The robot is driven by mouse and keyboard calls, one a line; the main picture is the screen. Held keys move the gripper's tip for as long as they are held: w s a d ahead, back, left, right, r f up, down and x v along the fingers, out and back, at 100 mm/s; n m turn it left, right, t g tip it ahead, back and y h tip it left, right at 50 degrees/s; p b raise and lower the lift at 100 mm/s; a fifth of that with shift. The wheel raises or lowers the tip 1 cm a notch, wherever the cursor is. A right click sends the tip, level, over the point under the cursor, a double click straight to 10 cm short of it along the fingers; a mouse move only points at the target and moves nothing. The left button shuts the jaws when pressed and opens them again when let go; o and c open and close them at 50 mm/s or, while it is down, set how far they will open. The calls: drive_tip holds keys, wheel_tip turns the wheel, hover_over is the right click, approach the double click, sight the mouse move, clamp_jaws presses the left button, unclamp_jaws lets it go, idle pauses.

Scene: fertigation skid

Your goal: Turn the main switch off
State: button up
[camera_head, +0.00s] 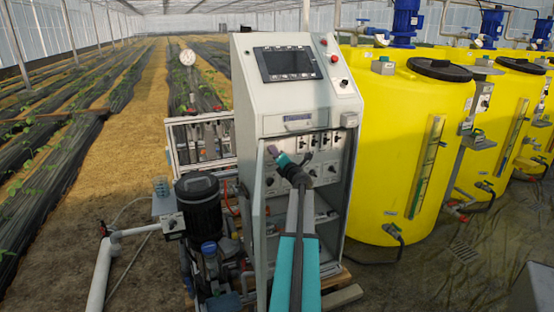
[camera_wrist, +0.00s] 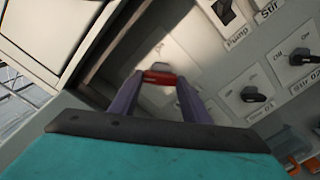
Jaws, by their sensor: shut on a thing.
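The main switch appears as a red handle (camera_wrist: 160,77) in front of a pale plate on the cabinet panel in the wrist view. My gripper (camera_wrist: 158,82) has its two purple fingers closed on both sides of this red handle. In the head view my gripper (camera_head: 274,152) reaches to the left part of the switch panel, inside the cabinet's open front. The switch itself is mostly hidden there by my gripper and wrist. I cannot read any on or off marking beside the red handle.
Several black rotary knobs (camera_wrist: 257,95) with labels sit right of the red handle. The cabinet (camera_head: 290,88) has a screen (camera_head: 288,63) and buttons above; its open door (camera_head: 259,220) stands close left of my arm. A pump (camera_head: 199,205) stands left, yellow tanks (camera_head: 405,140) right.

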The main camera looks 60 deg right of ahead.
drive_tip(key=shift+n+b, duration=0.4)
drive_tip(key=shift+n, duration=0.5)
drive_tip(key=o, duration=1)
drive_tip(key=shift+o, duration=0.2)
drive_tip(key=shift+s, duration=0.1)
drive_tip(key=v, duration=1.3)
drive_tip(key=shift+s+a+b, duration=0.2)
drive_tip(key=shift+s+b, duration=0.15)
drive_tip(key=shift+b, duration=0.05)
